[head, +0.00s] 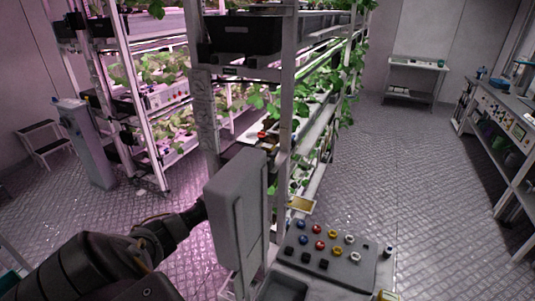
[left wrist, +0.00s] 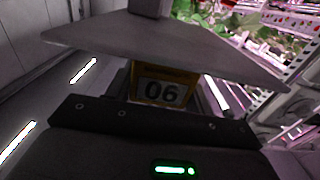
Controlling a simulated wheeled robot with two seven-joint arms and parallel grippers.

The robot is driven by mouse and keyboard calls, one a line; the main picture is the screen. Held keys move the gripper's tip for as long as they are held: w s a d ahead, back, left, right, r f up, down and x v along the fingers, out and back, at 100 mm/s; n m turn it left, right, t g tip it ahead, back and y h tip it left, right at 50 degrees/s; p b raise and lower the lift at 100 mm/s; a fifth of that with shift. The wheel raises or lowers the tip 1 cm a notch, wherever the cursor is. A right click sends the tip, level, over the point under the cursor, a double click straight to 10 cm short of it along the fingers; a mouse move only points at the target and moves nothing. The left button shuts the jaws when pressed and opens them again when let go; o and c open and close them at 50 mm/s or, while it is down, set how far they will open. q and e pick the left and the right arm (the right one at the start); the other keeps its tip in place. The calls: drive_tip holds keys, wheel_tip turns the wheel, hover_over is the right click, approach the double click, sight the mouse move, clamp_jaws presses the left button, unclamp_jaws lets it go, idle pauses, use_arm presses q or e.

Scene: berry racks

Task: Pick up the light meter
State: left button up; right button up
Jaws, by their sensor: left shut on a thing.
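My left arm comes in from the lower left in the head view, and my left gripper (head: 203,212) lies at its end, mostly hidden by a tall grey slab (head: 232,215). In the left wrist view a yellow-edged thing with a pale face reading "06" (left wrist: 160,92) sits close in front of the dark wrist housing, under a wide grey plate (left wrist: 160,45) that hides its top. I take it to be the light meter, held in the shut left gripper; the finger contact is hidden. My right gripper is not in view.
A panel with coloured knobs (head: 330,243) is at the front, right of the slab. A small yellow-edged piece (head: 300,204) is just behind it. Plant racks (head: 290,85) stand close ahead. A workbench (head: 500,125) lines the right wall. The floor (head: 400,180) between is clear.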

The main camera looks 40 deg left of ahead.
sight(267, 145)
use_arm(q)
wheel_tip(267, 145, up, 9)
drive_tip(key=b, duration=0.3)
drive_tip(key=shift+r, duration=0.5)
